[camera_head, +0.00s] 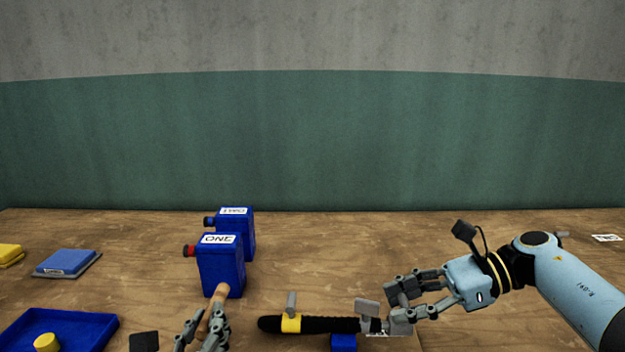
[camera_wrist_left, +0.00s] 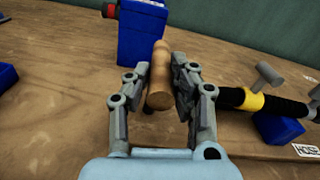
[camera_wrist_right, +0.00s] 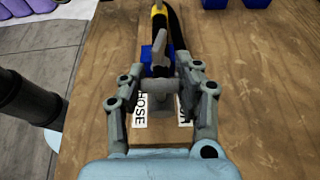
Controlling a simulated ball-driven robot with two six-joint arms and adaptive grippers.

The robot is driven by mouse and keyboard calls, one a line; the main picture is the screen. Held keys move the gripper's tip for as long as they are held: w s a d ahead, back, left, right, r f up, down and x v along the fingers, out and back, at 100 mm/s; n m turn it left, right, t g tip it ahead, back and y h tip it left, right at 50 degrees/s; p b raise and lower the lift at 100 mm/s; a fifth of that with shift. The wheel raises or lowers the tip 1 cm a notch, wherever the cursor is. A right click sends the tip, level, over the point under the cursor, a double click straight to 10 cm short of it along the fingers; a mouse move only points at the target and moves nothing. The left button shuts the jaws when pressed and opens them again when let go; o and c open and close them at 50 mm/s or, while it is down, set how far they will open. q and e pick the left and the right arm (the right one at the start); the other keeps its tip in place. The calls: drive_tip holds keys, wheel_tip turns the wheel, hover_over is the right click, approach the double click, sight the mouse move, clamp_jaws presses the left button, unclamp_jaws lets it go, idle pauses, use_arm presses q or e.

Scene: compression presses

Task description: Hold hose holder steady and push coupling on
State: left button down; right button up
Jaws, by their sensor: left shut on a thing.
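A black hose (camera_head: 335,324) with a yellow band (camera_head: 290,323) and a grey T-shaped handle (camera_head: 291,300) lies across a blue holder (camera_head: 343,342) at the front of the table. My left gripper (camera_wrist_left: 160,85) is shut on a wooden cylinder (camera_wrist_left: 160,92), left of the hose and apart from it; the cylinder also shows in the head view (camera_head: 217,301). My right gripper (camera_wrist_right: 160,85) is at the hose's right end. Its fingers are open on either side of a grey piece (camera_wrist_right: 161,92), with gaps visible. I cannot tell which piece is the coupling.
Blue boxes (camera_head: 220,270), one labelled ONE, stand behind the left gripper. A blue tray (camera_head: 85,325) with a yellow round piece (camera_head: 46,342) is front left; a blue-grey plate (camera_head: 67,263) lies behind it. HOSE labels (camera_wrist_right: 140,109) lie near the holder. The table's back right is largely clear.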

use_arm(q)
drive_tip(key=shift+r, duration=0.1)
use_arm(e)
clamp_jaws()
drive_tip(key=shift+a, duration=0.75)
drive_tip(key=o, duration=0.7)
unclamp_jaws()
drive_tip(key=shift+d, duration=0.15)
drive_tip(key=v, duration=1.1)
drive_tip(key=shift+d+r, duration=0.25)
drive_tip(key=shift+d, duration=0.1)
drive_tip(key=shift+w, duration=0.15)
